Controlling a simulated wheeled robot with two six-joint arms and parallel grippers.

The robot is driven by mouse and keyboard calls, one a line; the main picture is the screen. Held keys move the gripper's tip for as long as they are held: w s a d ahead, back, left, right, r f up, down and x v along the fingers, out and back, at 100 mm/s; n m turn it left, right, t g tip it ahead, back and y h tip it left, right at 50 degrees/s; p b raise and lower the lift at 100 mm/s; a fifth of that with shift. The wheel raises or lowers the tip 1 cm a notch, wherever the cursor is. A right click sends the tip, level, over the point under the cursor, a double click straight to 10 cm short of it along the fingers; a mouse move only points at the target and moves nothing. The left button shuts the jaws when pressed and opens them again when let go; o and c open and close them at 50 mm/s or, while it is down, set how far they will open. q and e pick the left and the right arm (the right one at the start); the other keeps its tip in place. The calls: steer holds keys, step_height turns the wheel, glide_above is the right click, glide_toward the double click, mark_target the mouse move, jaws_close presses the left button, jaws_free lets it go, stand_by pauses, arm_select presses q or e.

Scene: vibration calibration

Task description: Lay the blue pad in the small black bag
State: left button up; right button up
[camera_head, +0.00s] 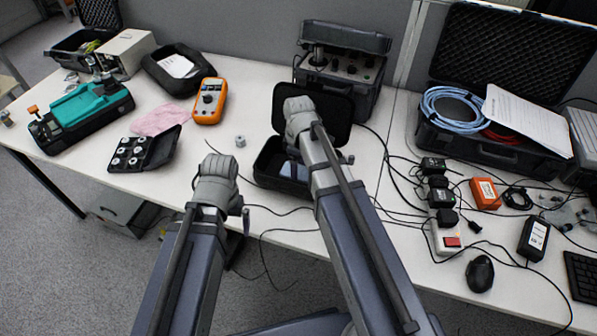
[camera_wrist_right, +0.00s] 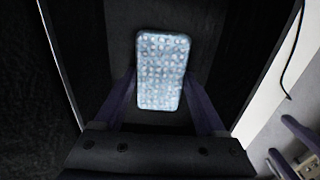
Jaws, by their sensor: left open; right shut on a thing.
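The small black bag (camera_head: 268,172) lies open on the table, its lid (camera_head: 338,106) raised at the back. The blue pad (camera_wrist_right: 162,72), light blue with a bumpy surface, is between the fingers of my right gripper (camera_wrist_right: 161,80), over the dark inside of the bag. A bit of the pad (camera_head: 293,170) shows beside my right arm in the head view. That arm hides part of the bag, and I cannot tell whether the pad touches its bottom. My left gripper (camera_head: 216,180) is left of the bag at the table's front edge, open, its fingertips hard to make out.
A small grey cylinder (camera_head: 240,141) stands left of the bag. Further left are an orange multimeter (camera_head: 209,101), a pink cloth (camera_head: 158,118) and a black case of round parts (camera_head: 134,153). A black instrument case (camera_head: 343,72) stands behind the bag. Cables and a power strip (camera_head: 446,235) lie to the right.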

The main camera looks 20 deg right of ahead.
mark_target(299, 171)
steer(key=shift+r, duration=0.1)
steer(key=shift+f, duration=0.2)
steer(key=o, duration=1.2)
steer(key=shift+o, duration=0.2)
steer(key=shift+r, duration=0.2)
step_height(299, 171, up, 12)
steer(key=p, duration=1.2)
